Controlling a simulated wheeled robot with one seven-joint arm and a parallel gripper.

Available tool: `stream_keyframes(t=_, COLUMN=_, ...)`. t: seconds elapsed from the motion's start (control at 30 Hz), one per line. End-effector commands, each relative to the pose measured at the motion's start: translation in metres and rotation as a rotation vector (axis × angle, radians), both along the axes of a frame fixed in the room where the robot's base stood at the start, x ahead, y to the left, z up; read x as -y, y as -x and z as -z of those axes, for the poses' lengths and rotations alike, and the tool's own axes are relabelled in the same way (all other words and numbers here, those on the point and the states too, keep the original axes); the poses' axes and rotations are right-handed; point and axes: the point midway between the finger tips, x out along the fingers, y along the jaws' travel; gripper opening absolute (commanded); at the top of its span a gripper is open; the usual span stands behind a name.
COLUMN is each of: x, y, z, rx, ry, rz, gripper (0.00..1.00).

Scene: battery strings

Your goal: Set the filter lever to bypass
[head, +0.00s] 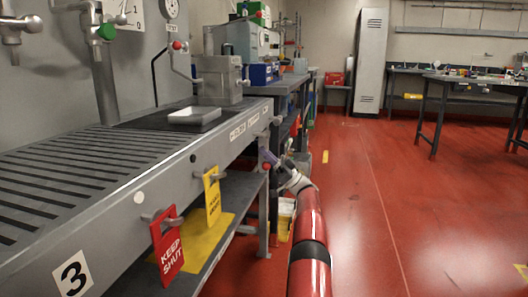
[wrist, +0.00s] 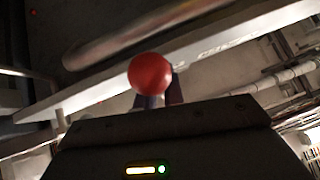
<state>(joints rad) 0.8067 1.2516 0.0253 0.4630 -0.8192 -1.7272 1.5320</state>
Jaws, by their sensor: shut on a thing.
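A lever with a round red knob (wrist: 150,73) fills the middle of the wrist view. My gripper (wrist: 158,100) is shut on it, with the two dark purple fingers just behind the knob. In the head view my gripper (head: 271,158) is at the front edge of the grey bench (head: 130,190), near its far end, below the small white labels (head: 238,131). The knob shows there only as a small red spot (head: 266,166). The lever's shaft is mostly hidden, and I cannot read which position it points to.
A red "KEEP SHUT" tag (head: 168,245) and a yellow tag (head: 212,197) hang from the bench front. Another red-knobbed crank (head: 179,46) stands above the bench. A yellow bin (head: 284,218) sits beside my arm. The red floor (head: 370,220) to the right is open.

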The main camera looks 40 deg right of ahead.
Motion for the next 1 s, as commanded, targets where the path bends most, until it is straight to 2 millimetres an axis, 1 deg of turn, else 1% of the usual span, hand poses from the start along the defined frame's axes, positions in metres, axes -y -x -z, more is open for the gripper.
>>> stream_keyframes(t=0.53, x=-0.0006, y=0.0017, z=-0.0014, rx=0.013, ry=0.018, rz=0.003, gripper=0.00)
stream_keyframes(t=0.57, x=-0.0006, y=0.0019, z=-0.0015, rx=0.013, ry=0.018, rz=0.003, gripper=0.14)
stream_keyframes(t=0.7, x=-0.0004, y=0.0021, z=-0.0014, rx=0.013, ry=0.016, rz=0.002, gripper=0.32)
stream_keyframes(t=1.0, x=0.0015, y=0.0035, z=0.0008, rx=0.013, ry=0.015, rz=0.001, gripper=0.32)
